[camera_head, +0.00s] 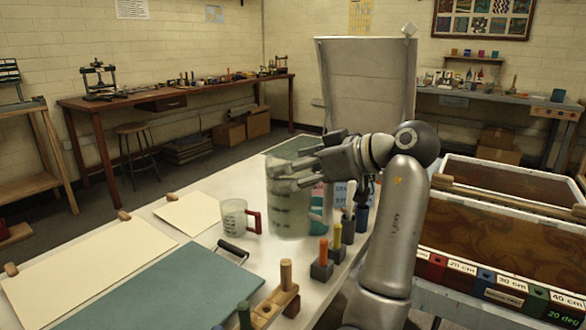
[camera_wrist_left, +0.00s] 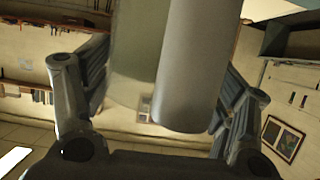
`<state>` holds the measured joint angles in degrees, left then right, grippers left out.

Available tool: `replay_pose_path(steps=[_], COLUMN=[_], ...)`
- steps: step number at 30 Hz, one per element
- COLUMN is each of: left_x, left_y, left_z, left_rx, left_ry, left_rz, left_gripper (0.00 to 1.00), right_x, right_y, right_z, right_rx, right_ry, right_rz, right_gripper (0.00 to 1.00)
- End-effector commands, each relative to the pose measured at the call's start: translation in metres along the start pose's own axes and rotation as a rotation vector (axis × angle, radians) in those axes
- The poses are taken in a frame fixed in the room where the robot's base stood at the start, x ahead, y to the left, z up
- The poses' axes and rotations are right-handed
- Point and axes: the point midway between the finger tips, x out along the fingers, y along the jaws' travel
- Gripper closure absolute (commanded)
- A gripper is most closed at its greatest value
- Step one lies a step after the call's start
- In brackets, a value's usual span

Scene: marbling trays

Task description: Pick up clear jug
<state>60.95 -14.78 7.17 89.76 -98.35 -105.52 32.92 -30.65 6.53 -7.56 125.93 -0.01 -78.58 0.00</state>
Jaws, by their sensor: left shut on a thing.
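A large clear jug (camera_head: 288,208) with dark measuring marks stands upright in my left gripper (camera_head: 308,172), over the white table. The gripper's fingers are shut at the jug's upper part. I cannot tell whether its base touches the table. In the left wrist view, a grey rounded bar (camera_wrist_left: 188,70) and a pale see-through wall of the clear jug (camera_wrist_left: 134,60) lie between the two fingers. A smaller clear measuring cup (camera_head: 235,217) with a red handle stands to the left of the jug. My right gripper is not in view.
The white table (camera_head: 195,188) also holds cream sheets (camera_head: 90,255), a blue-green sheet (camera_head: 165,295), a black-handled roller (camera_head: 233,249) and wooden blocks with coloured pegs (camera_head: 321,268). Marbling trays (camera_head: 500,245) stand at the right. A pale upright board (camera_head: 367,80) rises behind my arm.

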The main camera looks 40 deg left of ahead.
Motion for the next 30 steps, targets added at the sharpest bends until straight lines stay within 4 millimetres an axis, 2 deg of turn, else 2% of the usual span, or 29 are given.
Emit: replay_pose_path(steps=[10, 30], left_x=[-0.011, -0.014], left_y=[-0.008, -0.01], left_z=[-0.004, -0.004], left_rx=[-0.003, -0.003], left_ry=[0.005, 0.005], left_rz=[0.002, 0.002], left_gripper=[0.92, 0.92], right_x=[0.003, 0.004], right_y=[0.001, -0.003], right_z=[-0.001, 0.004], right_rx=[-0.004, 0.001], right_ry=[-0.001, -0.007], right_rz=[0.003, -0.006], right_gripper=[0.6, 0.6])
